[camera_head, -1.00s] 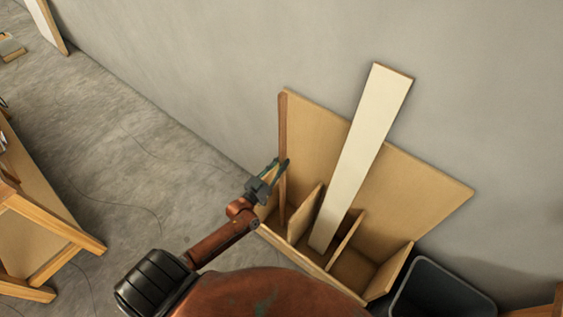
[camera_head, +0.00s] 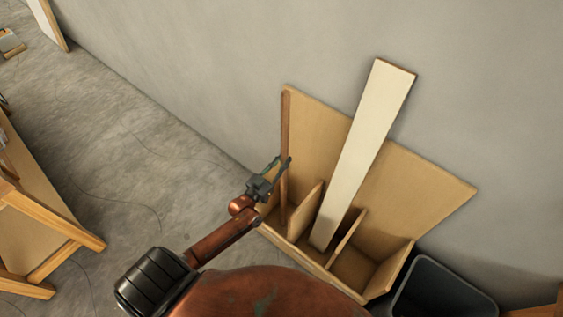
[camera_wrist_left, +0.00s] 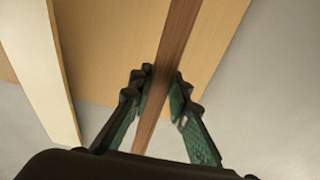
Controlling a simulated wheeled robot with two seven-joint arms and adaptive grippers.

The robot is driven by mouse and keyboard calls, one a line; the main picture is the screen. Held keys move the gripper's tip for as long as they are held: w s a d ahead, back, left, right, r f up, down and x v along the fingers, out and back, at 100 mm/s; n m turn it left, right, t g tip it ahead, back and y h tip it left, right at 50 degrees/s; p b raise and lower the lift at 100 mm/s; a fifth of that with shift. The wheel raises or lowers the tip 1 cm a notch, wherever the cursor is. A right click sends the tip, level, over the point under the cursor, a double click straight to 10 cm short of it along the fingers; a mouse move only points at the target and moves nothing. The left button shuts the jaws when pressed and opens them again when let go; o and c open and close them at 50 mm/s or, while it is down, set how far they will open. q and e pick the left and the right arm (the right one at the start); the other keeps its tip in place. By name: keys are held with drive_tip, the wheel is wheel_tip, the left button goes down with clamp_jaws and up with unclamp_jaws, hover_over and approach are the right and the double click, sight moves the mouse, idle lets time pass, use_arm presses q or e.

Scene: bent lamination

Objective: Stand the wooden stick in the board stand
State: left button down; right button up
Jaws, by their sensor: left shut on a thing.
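The wooden stick (camera_head: 286,132) is thin and dark brown. It stands roughly upright in the leftmost compartment of the board stand (camera_head: 425,187), along the left edge of its back panel. Its lower end is inside the compartment, partly hidden by the front. My left gripper (camera_head: 279,164) is shut on the stick around its middle. In the left wrist view, the green-padded fingers (camera_wrist_left: 162,92) are on either side of the stick (camera_wrist_left: 173,50); a thin gap seems to show beside it. My right gripper is not in view.
A pale board (camera_head: 362,150) leans in a middle compartment of the stand. The right compartment looks empty. A dark bin (camera_head: 440,290) stands right of the stand, and a wooden workbench (camera_head: 50,233) is at the left. The grey floor between is open.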

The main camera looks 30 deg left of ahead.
use_arm(q)
drive_tip(key=shift+w+d+p, duration=0.15)
drive_tip(key=shift+w+p, duration=0.35)
drive_tip(key=shift+w, duration=1.55)
drive_tip(key=c, duration=1.7)
unclamp_jaws()
drive_tip(key=shift+c, duration=0.2)
drive_tip(key=s, duration=1.2)
drive_tip(key=shift+a+f, duration=0.45)
